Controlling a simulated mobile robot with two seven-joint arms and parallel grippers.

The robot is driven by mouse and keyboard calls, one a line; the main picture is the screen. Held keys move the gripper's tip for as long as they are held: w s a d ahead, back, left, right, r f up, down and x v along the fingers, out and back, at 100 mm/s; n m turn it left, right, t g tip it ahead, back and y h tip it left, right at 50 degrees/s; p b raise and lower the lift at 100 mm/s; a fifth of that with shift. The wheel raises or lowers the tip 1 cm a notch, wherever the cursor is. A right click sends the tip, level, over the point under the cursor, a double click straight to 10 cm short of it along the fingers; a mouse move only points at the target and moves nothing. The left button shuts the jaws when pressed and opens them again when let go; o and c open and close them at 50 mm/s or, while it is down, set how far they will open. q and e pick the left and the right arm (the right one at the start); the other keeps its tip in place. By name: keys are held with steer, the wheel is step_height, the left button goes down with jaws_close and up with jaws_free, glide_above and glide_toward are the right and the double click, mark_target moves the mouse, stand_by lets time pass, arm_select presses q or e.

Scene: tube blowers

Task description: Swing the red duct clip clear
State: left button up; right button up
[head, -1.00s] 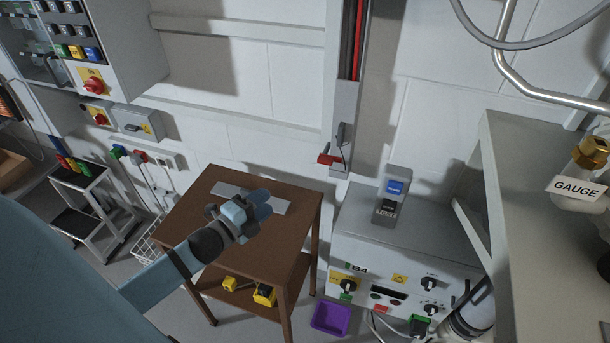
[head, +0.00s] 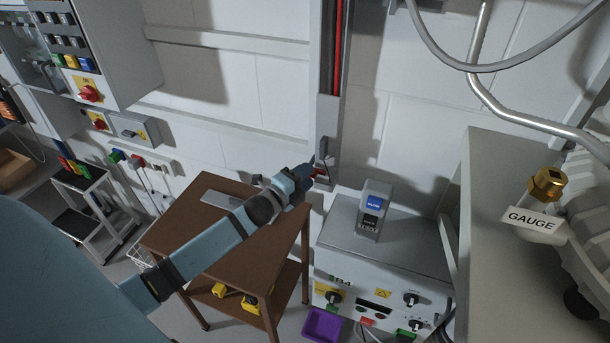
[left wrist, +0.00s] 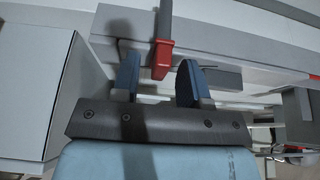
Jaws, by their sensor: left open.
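The red duct clip (left wrist: 162,58) shows in the left wrist view at the end of a grey bar. It lies between the two blue fingers of my left gripper (left wrist: 158,80), with gaps on both sides. In the head view the red clip (head: 319,171) is mostly hidden behind my left gripper (head: 308,174), at the foot of the wall duct (head: 328,120). The left gripper is open and holds nothing. My right gripper is in neither view.
A brown wooden table (head: 185,235) stands below my left arm. A grey B4 machine (head: 400,245) with a blue-labelled box (head: 373,210) on top is to the right. A purple bin (head: 322,325) is on the floor. A grey cabinet with a GAUGE label (head: 533,219) stands far right.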

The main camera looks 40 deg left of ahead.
arm_select(q)
jaws_close()
stand_by(0.4)
steer(key=n+t+y+b, duration=0.1)
steer(key=n+y, duration=0.1)
steer(key=n, duration=0.5)
steer(key=n+t+y+b, duration=0.1)
steer(key=n+y, duration=0.2)
steer(key=n, duration=0.4)
steer(key=n+t+y+b, duration=0.1)
steer(key=n+t+y, duration=0.1)
steer(key=n, duration=0.6)
steer(key=shift+a+r+y+b, duration=0.15)
steer(key=shift+y+b, duration=0.15)
steer(key=shift+y, duration=0.1)
steer(key=shift+n, duration=0.4)
